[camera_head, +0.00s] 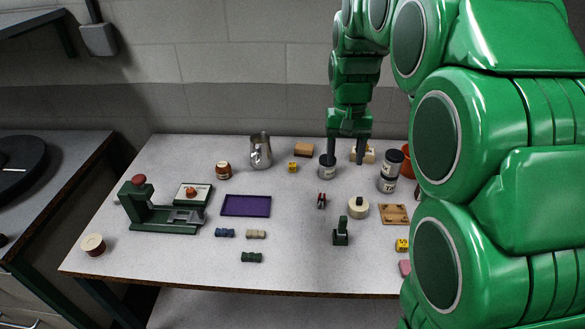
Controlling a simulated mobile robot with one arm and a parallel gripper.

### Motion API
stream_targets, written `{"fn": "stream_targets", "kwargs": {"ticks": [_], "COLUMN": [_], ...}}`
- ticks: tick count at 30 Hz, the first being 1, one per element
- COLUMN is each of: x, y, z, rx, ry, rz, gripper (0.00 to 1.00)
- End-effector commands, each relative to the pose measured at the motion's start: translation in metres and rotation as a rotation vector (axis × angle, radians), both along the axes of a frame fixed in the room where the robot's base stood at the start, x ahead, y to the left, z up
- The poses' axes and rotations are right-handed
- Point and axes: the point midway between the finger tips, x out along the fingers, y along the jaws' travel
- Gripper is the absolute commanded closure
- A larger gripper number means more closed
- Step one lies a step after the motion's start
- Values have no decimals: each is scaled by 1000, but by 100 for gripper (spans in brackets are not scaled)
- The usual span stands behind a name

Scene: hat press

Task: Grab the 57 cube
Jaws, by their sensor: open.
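A small yellow cube (292,167) with dark marks stands on the table toward the back, left of my gripper. A second yellow cube (402,245) with dark marks is at the front right, partly hidden by my arm. The marks are too small to read, so I cannot tell which one is the 57 cube. My gripper (346,159) points down over the back right of the table, its fingers open. The left finger overlaps a grey can (327,167) and the right finger overlaps pale tan blocks (369,155); contact cannot be told.
My green arm hides the table's right side. Stacked grey cans (388,178) stand right of my gripper. A metal pitcher (260,151) and a brown block (304,150) are at the back. A green press (159,213) and a purple tray (246,205) are left.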

Motion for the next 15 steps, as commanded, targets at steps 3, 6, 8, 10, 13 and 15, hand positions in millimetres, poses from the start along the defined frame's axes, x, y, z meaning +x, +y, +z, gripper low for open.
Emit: {"fn": "stream_targets", "kwargs": {"ticks": [3, 6, 8, 10, 13, 15], "x": [27, 49, 62, 77, 97, 111], "y": [9, 17, 22, 28, 37, 43], "z": [-9, -15, -20, -26, -35, -42], "rx": [-1, 0, 0, 0, 1, 1], "ry": [-4, -10, -13, -17, -23, -27], "rz": [3, 6, 9, 11, 14, 16], "gripper": [40, 40, 40, 40, 40, 40]}}
